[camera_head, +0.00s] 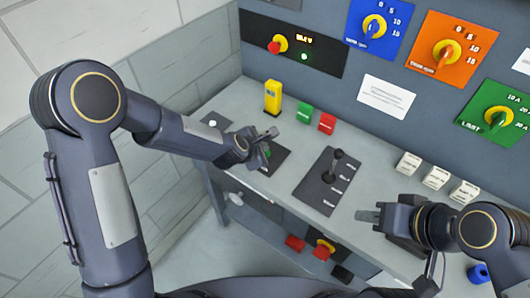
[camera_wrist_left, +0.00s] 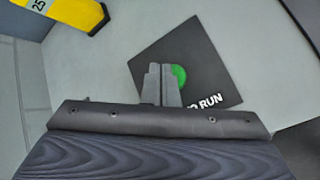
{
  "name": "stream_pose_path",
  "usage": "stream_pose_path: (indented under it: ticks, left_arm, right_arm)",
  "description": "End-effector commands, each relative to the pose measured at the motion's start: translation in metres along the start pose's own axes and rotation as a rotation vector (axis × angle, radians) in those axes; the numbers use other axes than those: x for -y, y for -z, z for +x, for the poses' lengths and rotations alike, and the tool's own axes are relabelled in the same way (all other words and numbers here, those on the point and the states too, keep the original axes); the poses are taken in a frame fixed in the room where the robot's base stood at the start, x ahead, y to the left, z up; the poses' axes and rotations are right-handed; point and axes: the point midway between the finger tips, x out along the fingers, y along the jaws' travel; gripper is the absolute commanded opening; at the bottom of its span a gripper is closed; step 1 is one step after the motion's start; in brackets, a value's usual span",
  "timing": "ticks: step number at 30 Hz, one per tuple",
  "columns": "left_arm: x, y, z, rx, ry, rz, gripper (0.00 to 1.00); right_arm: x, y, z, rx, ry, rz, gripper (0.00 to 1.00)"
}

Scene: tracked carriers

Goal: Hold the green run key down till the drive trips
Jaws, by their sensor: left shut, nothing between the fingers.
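The green run key (camera_wrist_left: 179,75) is a round green button on a black plate (camera_wrist_left: 207,60) with white lettering that ends in "RUN". The plate also shows on the bench in the head view (camera_head: 279,157), with the key mostly hidden by my gripper. My left gripper (camera_head: 264,152) is shut and empty, its fingers pointing down at the plate. In the left wrist view its fingertips (camera_wrist_left: 161,72) overlap the key's left side. I cannot tell whether they touch or press it. My right gripper (camera_head: 368,215) hangs over the bench's front right; its opening is unclear.
A yellow block (camera_head: 272,97), green block (camera_head: 304,112) and red block (camera_head: 327,123) stand behind the key. A lever plate (camera_head: 324,183) lies to the right.

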Motion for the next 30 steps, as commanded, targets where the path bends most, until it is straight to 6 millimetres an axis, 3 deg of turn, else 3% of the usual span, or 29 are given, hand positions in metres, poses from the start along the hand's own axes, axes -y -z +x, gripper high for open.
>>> stream_pose_path:
  ticks: [30]
  left_arm:
    - [0.0042, 0.0042, 0.0057, 0.0, 0.0, 0.0, 0.0]
  right_arm:
    - [-0.004, -0.0044, 0.0088, 0.0, 0.0, 0.0, 0.33]
